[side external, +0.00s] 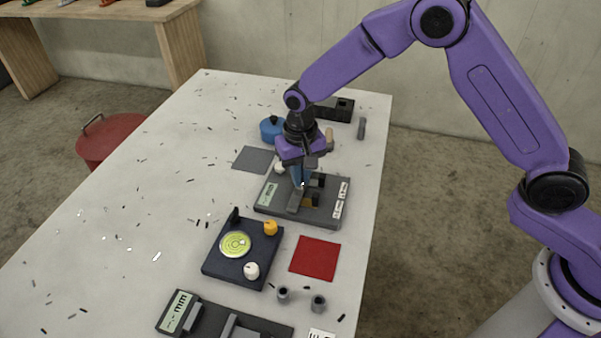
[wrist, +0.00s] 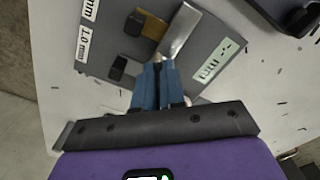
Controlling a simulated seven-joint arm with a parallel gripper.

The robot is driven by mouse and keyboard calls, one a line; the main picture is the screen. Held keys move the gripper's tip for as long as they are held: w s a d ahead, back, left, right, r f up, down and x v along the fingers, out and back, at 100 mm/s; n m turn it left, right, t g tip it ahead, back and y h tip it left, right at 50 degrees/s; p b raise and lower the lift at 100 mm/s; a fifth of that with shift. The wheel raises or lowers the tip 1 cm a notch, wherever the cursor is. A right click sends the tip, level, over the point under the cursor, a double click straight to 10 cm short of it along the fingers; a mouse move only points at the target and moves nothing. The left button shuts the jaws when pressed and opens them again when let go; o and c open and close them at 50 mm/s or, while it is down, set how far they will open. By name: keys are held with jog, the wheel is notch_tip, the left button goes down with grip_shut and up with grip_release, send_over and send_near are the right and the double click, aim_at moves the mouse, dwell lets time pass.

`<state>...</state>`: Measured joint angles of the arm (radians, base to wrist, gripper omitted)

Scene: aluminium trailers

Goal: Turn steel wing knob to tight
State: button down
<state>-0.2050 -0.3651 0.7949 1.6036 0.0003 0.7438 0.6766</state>
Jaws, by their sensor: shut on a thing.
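The grey fixture board (side external: 262,208) lies on the white table, with a pale green display and white millimetre labels. In the wrist view the same board (wrist: 213,43) carries a bright steel bar (wrist: 184,30), an ochre block (wrist: 153,28) and black blocks (wrist: 119,67). My gripper (side external: 300,185) points down over this board, its blue fingers close together. In the wrist view the gripper (wrist: 158,68) is shut beside the lower end of the steel bar. The steel wing knob is mostly hidden between the fingertips; its turned angle cannot be read.
A dark board (side external: 213,264) with a yellow-green dial, an orange knob and a white knob lies nearer the camera. A red mat (side external: 315,258), a grey mat (side external: 253,160) and a blue container (side external: 271,130) lie around. Small dark chips are scattered over the open table at left.

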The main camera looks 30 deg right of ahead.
jog(key=m, duration=0.6)
jog(key=shift+m, duration=0.3)
dwell(0.4)
jog(key=c, duration=1.2)
grip_release()
jog(key=shift+r, duration=0.15)
notch_tip(320, 180, up, 17)
jog(key=shift+r, duration=0.1)
jog(key=s+d+f+n, duration=0.1)
jog(key=s+d+n, duration=0.5)
jog(key=s, duration=0.5)
jog(key=s+d+f+n, duration=0.1)
jog(key=s+d+n, duration=0.6)
jog(key=s, duration=0.3)
jog(key=s+d+f+n, duration=0.1)
jog(key=s+d+n, duration=0.6)
jog(key=s, duration=0.4)
jog(key=shift+s+d, duration=0.25)
jog(key=shift+s, duration=0.1)
